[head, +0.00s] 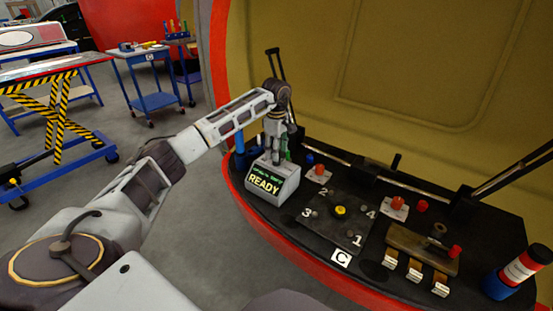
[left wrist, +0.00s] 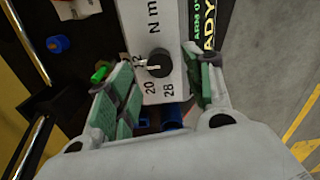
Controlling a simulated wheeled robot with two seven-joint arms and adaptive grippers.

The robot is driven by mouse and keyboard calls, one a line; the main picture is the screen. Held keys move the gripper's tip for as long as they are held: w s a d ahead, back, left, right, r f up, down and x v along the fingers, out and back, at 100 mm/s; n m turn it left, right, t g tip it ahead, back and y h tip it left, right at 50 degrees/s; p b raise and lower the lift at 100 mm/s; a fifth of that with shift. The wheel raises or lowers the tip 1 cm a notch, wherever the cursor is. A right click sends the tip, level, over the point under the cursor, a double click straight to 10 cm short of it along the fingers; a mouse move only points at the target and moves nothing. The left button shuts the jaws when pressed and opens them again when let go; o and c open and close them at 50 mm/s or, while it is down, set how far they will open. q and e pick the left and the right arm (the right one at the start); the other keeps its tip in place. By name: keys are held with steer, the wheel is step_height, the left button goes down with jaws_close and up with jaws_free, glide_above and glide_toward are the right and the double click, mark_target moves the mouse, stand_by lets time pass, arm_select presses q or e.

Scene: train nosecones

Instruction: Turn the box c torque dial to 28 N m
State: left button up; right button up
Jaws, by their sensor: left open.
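The torque box (head: 272,184) is a grey box with a dark screen reading READY in green, near the left end of the black bench in the head view. In the left wrist view the box's pale top (left wrist: 147,30) carries "N m" and the marks 12, 20 and 28. A black dial (left wrist: 157,63) with a light pointer sits by these marks; the exact setting is too small to tell. My left gripper (left wrist: 160,80) is open, with its green-padded fingers on either side of the dial, apart from it. The right gripper is not in view.
The black bench (head: 430,200) holds a numbered plate with a yellow knob (head: 340,210), red caps, a brown block with clips (head: 420,247) and a red-and-blue bottle (head: 517,271). Blue and green items stand behind the box. Blue carts (head: 148,80) stand on the floor at left.

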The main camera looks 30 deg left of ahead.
arm_select(q)
steer(key=shift+f, duration=1.75)
steer(key=c, duration=1)
